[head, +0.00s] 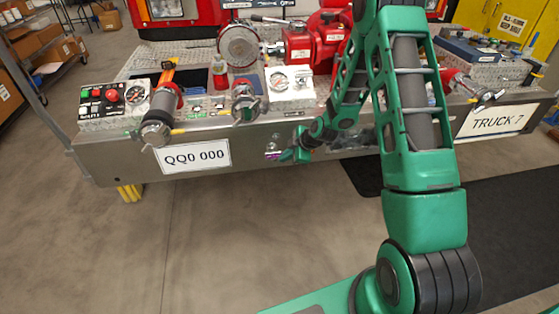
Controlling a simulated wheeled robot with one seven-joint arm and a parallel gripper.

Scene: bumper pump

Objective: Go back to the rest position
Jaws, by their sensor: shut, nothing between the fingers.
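My green gripper (290,157) is in front of the bumper's front face, at the middle of the head view. It is small in the picture and its fingers look closed with nothing held. The bumper (255,150) is a metal deck with a plain front face behind the gripper. I cannot tell whether the gripper touches it. My arm runs from the lower right up to the top and back down to the gripper, hiding part of the bumper and deck.
A control box (115,103) and capped pipe (158,118) stand on the bumper's left. A gauge panel (290,85) and red pump (312,45) sit mid-deck. A plate marked QQ0 000 (196,157) is left of the gripper. The floor (200,240) in front is clear; a dark mat (510,215) lies right.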

